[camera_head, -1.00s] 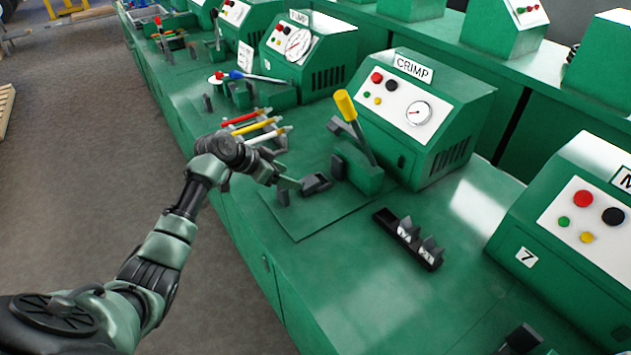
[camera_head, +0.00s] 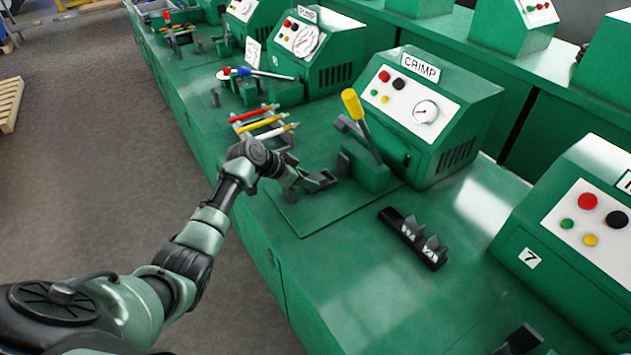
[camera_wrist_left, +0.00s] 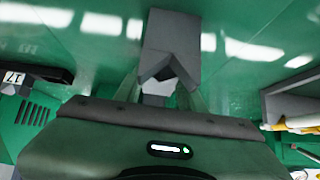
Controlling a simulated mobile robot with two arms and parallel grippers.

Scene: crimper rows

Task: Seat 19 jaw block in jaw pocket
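My left gripper (camera_head: 308,181) is low over the mat in front of the CRIMP machine, right at the grey jaw pocket (camera_head: 324,179). The left wrist view shows its two green fingers (camera_wrist_left: 165,92) apart, with a small grey block with a pale face (camera_wrist_left: 158,87) between them. I take this for the jaw block; its number is not readable. A larger grey piece with a V-shaped edge (camera_wrist_left: 172,35) lies just beyond the fingertips, apparently the pocket. The hand hides much of the block, so I cannot tell how deep it sits. My right gripper is not in view.
A black rack (camera_head: 412,236) with two pointed blocks lies right of the mat. The yellow-handled lever (camera_head: 360,120) stands close behind the pocket, before the CRIMP machine (camera_head: 430,115). Several coloured-handled tools (camera_head: 262,122) lie to the left.

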